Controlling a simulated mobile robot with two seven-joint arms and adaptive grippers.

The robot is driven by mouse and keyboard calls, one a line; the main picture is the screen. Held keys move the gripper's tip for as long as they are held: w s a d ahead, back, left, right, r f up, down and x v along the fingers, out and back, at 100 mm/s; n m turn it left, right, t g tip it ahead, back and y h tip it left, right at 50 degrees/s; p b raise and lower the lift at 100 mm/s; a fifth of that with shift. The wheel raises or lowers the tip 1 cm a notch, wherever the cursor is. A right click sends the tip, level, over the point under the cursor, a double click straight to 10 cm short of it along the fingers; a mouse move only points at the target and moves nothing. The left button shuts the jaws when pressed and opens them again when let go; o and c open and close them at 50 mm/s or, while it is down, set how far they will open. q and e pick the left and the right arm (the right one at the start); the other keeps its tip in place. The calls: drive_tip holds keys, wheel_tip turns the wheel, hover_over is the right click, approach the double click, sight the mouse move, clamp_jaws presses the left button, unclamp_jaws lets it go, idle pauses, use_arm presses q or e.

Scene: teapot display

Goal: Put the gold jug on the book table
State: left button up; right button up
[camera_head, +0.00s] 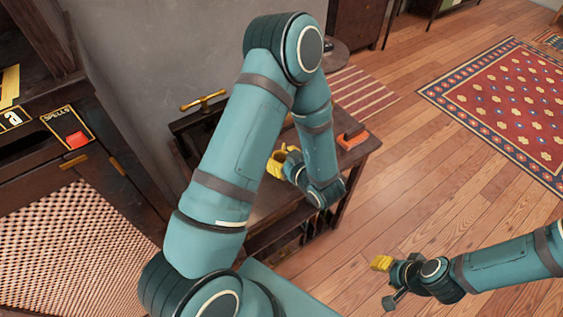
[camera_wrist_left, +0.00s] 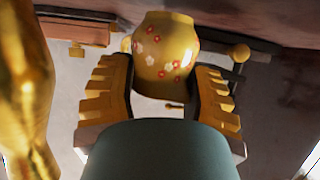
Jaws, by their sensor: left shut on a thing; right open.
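The gold jug (camera_wrist_left: 163,60), with red and white flowers, sits between the yellow-padded fingers of my left gripper (camera_wrist_left: 163,88) in the left wrist view. The gripper is shut on it. In the head view my left gripper (camera_head: 283,161) is over a dark wooden table (camera_head: 262,203). My arm partly covers it, and the jug is hard to tell from the yellow pads there. I cannot tell whether the jug touches the tabletop. My right gripper (camera_head: 386,281) is open and empty, above the wooden floor at the lower right.
A red-orange book-like block (camera_head: 352,138) lies at the table's right end. A brass-handled dark object (camera_head: 203,100) stands at its back left. A shiny gold object (camera_wrist_left: 22,95), cut off by the frame, is close on the left in the wrist view. A cabinet (camera_head: 75,235) stands at left.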

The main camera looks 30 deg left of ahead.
use_arm(q)
drive_tip(key=shift+f, duration=0.65)
drive_tip(key=shift+f, duration=0.1)
drive_tip(key=o, duration=1.2)
drive_tip(key=shift+s+d+r, duration=0.1)
drive_tip(key=shift+d+r, duration=0.2)
drive_tip(key=p+v, duration=0.2)
drive_tip(key=v, duration=0.9)
drive_tip(key=shift+s+d, duration=0.1)
drive_tip(key=shift+s, duration=0.05)
